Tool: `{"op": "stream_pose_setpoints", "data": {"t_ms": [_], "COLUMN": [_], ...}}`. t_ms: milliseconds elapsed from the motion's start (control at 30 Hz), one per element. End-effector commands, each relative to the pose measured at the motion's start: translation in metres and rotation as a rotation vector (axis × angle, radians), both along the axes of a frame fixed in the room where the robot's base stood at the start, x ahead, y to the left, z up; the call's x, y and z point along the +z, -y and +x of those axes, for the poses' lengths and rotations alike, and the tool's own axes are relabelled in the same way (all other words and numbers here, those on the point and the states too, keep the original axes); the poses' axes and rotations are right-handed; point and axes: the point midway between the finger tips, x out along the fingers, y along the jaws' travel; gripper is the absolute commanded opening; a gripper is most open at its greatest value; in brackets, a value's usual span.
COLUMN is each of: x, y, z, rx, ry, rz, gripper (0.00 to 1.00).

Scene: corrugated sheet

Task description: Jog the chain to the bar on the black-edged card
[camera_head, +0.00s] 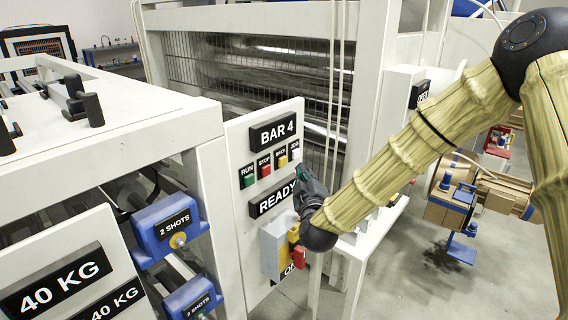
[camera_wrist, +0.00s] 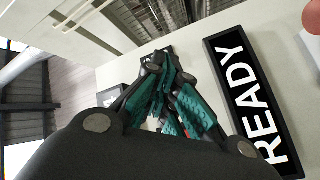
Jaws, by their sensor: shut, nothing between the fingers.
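The control panel (camera_head: 236,150) carries a black sign reading BAR 4 (camera_head: 273,132). Below it is a row of small labelled buttons: green RUN (camera_head: 249,181), red STOP (camera_head: 265,170), yellow BACK (camera_head: 282,161) and, at the right end, the JOG label (camera_head: 294,145). A READY sign (camera_head: 272,199) is under them and also shows in the wrist view (camera_wrist: 253,105). My gripper (camera_head: 303,172) is shut and empty, just below the JOG label and right of READY. In the wrist view its teal-padded fingers (camera_wrist: 160,65) hide most of a dark label. I cannot identify a black-edged card.
A grey and yellow switch box (camera_head: 273,248) with a red part sits below READY, close under my wrist. A caged roller machine (camera_head: 255,65) stands behind the panel. Blue 2 SHOTS boxes (camera_head: 168,228) and 40 KG signs (camera_head: 58,287) are at left.

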Motion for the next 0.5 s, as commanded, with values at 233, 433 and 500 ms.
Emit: {"op": "stream_pose_setpoints", "data": {"t_ms": [233, 433, 500], "x": [0.000, 0.000, 0.000], "y": [0.013, 0.015, 0.015], "z": [-0.010, -0.011, -0.011], "rx": [0.000, 0.000, 0.000], "ry": [0.002, 0.001, 0.001], "rz": [-0.001, 0.000, 0.000], "gripper": [0.00, 0.00, 0.00]}}
